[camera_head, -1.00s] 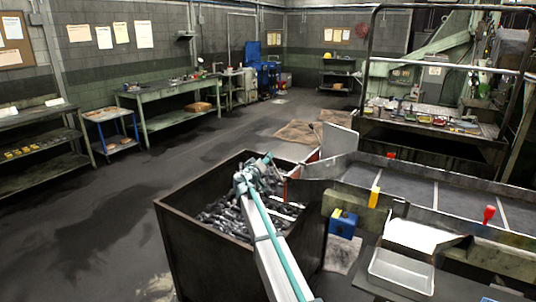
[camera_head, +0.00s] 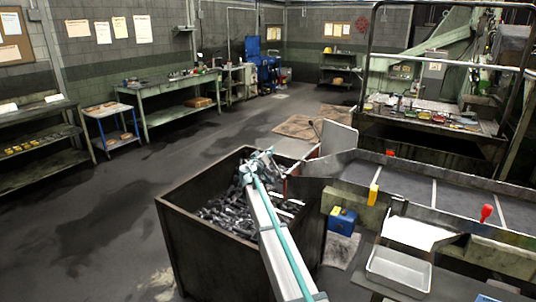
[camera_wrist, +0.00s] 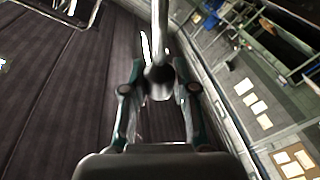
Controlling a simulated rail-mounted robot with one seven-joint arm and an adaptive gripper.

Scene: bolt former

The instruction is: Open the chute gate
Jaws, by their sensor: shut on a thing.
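The chute (camera_head: 400,180) slopes in from the right, and its left end meets a dark scrap bin. A pale upright plate (camera_head: 340,137), which looks like the chute gate, stands at that end. A thin dark lever (camera_head: 314,129) leans beside it. My gripper (camera_head: 286,166) is at the chute's left end, above the bin's far right corner. In the wrist view my gripper (camera_wrist: 159,88) has its fingers on both sides of a grey metal rod with a rounded end (camera_wrist: 159,75), which looks like the gate handle, and is shut on it. The contact is small and partly hidden in the head view.
The bin (camera_head: 205,245) holds loose metal parts below my arm. A yellow handle (camera_head: 373,194) and a red handle (camera_head: 486,212) stand along the chute's near side. A blue box (camera_head: 342,220) and a metal tray (camera_head: 399,268) are below.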

